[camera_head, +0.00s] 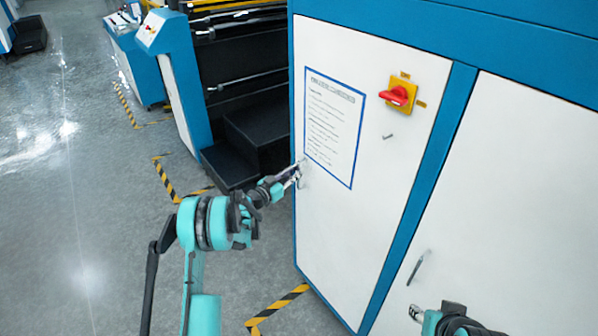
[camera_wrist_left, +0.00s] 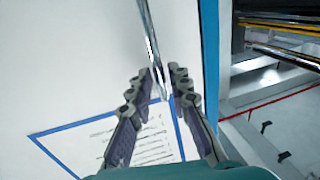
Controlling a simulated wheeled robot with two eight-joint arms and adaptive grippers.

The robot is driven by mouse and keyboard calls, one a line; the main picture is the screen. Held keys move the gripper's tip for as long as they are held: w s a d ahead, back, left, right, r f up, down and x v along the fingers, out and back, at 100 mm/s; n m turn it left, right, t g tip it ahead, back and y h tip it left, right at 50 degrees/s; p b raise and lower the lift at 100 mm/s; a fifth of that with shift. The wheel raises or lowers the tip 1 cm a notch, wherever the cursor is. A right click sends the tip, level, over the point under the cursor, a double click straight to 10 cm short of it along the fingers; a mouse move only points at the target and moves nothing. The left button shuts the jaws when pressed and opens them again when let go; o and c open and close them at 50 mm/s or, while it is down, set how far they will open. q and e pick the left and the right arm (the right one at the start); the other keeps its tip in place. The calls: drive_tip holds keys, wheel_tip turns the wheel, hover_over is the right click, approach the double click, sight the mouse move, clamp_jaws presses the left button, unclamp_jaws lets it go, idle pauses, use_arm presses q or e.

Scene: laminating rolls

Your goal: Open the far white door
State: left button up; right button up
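The far white door (camera_head: 375,70) is a blue-framed cabinet panel with a blue-bordered notice sheet (camera_head: 333,120). It looks shut, flush in its frame. My left gripper (camera_head: 293,174) is at the door's left edge, beside the sheet's lower left corner. In the left wrist view a thin metal handle (camera_wrist_left: 150,38) runs down from the top, and its lower end lies between the tips of my left gripper (camera_wrist_left: 160,88). The fingers are apart, one each side of the handle; contact is not clear. My right gripper (camera_head: 415,313) is in front of the near door, its opening too small to tell.
The near white door (camera_head: 510,190) has a slim metal handle (camera_head: 418,266) on its left side. A red and yellow switch (camera_head: 400,94) sticks out of the far door. Dark steps (camera_head: 258,135) stand left of the cabinet. Grey floor (camera_head: 95,220) is clear at left.

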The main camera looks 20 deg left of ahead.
use_arm(q)
drive_tip(key=shift+x, duration=0.85)
clamp_jaws()
